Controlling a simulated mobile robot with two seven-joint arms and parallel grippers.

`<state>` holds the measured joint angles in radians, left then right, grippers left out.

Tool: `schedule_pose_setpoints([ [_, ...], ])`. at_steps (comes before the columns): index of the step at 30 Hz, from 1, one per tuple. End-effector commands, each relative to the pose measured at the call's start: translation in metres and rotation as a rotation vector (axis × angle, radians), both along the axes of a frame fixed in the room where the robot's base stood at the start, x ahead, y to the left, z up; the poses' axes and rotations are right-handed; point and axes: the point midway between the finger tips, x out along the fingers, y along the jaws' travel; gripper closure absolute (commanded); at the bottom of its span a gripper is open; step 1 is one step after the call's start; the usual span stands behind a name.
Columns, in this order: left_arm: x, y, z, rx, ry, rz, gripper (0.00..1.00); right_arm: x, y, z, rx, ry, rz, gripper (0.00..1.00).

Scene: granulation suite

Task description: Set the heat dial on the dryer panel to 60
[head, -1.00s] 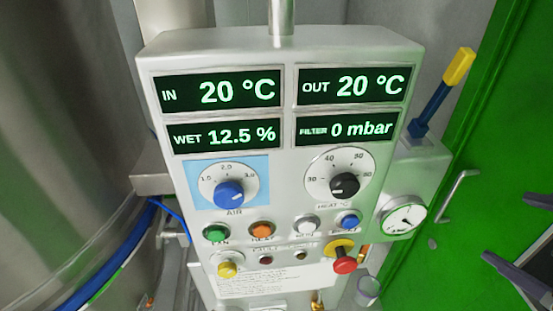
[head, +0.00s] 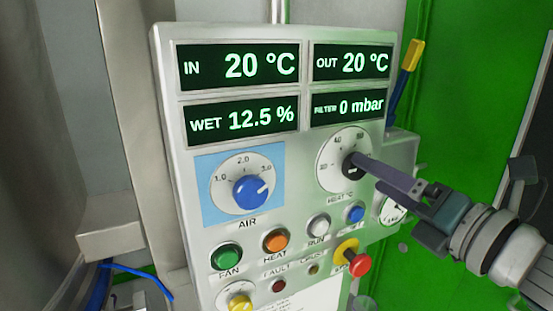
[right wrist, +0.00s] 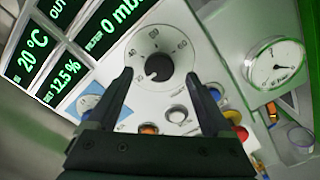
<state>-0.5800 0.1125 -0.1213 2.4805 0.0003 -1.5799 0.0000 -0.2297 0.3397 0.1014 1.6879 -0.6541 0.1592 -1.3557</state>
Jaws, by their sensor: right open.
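The heat dial (head: 329,172) is a round white scale with a black knob (head: 350,172) at the right of the dryer panel (head: 290,190). In the right wrist view the knob (right wrist: 158,66) sits between and just beyond the fingertips. My right gripper (head: 362,165) comes in from the right, open, its fingers (right wrist: 159,76) on either side of the knob. I cannot tell whether they touch it. In the head view a finger partly covers the dial's right side, so its higher numbers are hidden. I cannot read the knob's setting. My left gripper is not in view.
The blue air knob (head: 250,191) is left of the heat dial. Several buttons lie below, including the blue one (head: 354,214) and the red mushroom knob (head: 359,264). A pressure gauge (right wrist: 273,65) is to the right. The displays read 20 °C in and out.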

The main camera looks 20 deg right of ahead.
Motion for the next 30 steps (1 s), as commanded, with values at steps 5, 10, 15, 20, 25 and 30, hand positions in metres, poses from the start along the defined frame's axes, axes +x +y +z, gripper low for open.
schedule_pose_setpoints([
  [5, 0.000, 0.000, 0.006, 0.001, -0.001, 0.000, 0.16, 0.023, 0.002, 0.001, 0.003, -0.001, 0.000, 0.16],
  [10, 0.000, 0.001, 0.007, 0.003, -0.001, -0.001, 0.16, 0.033, 0.003, 0.000, 0.002, -0.001, -0.001, 0.16],
  [15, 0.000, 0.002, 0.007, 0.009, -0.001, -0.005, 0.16, 0.034, 0.003, 0.000, 0.002, 0.000, 0.000, 0.16],
  [20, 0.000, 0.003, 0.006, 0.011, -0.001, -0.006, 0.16, 0.034, 0.003, 0.000, 0.002, 0.000, 0.000, 0.21],
  [25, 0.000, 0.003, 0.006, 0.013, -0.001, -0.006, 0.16, 0.034, 0.003, 0.000, 0.002, 0.000, 0.000, 0.41],
  [30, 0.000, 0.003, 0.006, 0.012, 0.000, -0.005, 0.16, 0.034, 0.003, 0.000, 0.002, 0.000, 0.000, 0.60],
])
